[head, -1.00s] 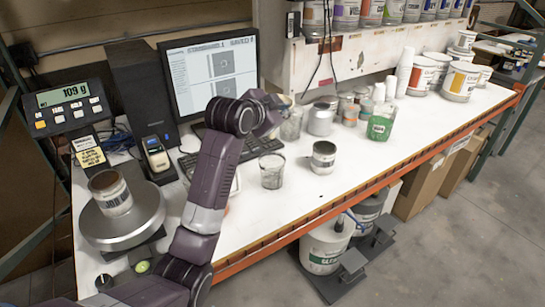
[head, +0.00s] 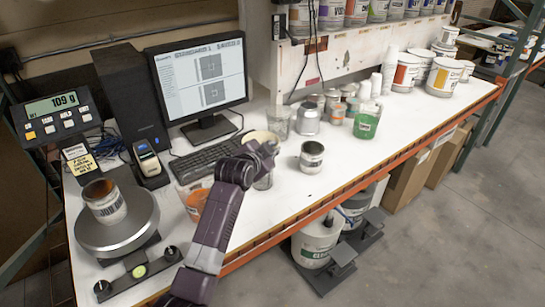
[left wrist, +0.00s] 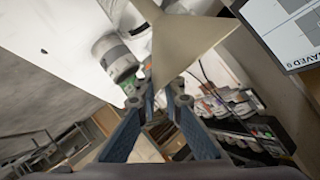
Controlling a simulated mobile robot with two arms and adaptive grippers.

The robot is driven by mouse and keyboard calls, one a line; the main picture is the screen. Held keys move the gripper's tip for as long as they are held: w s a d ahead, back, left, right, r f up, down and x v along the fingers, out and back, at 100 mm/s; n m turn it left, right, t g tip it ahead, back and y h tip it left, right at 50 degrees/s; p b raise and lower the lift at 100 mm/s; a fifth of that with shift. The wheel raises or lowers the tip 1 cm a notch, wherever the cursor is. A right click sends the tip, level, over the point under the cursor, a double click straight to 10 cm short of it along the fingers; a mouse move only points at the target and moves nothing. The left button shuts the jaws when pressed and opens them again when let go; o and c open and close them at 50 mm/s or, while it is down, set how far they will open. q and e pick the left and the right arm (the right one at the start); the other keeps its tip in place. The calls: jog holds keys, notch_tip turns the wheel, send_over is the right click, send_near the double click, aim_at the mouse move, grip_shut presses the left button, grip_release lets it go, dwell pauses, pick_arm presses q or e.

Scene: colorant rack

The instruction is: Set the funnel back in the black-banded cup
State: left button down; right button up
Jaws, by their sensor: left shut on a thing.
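My left gripper (head: 266,151) is shut on the cream funnel (head: 262,136) and holds it above the worktop. In the left wrist view the funnel's pale cone (left wrist: 187,38) narrows down between the fingertips (left wrist: 160,98). A clear cup (head: 264,180) stands just below the gripper, partly hidden by it. Another clear cup (head: 279,122) stands behind, near the grey metal can. I cannot make out a black band on either cup. My right gripper is not in view.
A labelled can (head: 312,157) stands right of the gripper. A cup with orange contents (head: 194,203) is to the left, partly behind my arm. A keyboard (head: 205,158), monitor (head: 198,80) and scale with a can (head: 104,203) are further left. The white bench front is clear.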

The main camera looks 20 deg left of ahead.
pick_arm(q)
notch_tip(320, 180, down, 4)
jog(key=shift+f+p, duration=0.15)
jog(key=shift+p, duration=0.25)
jog(key=shift+f, duration=0.1)
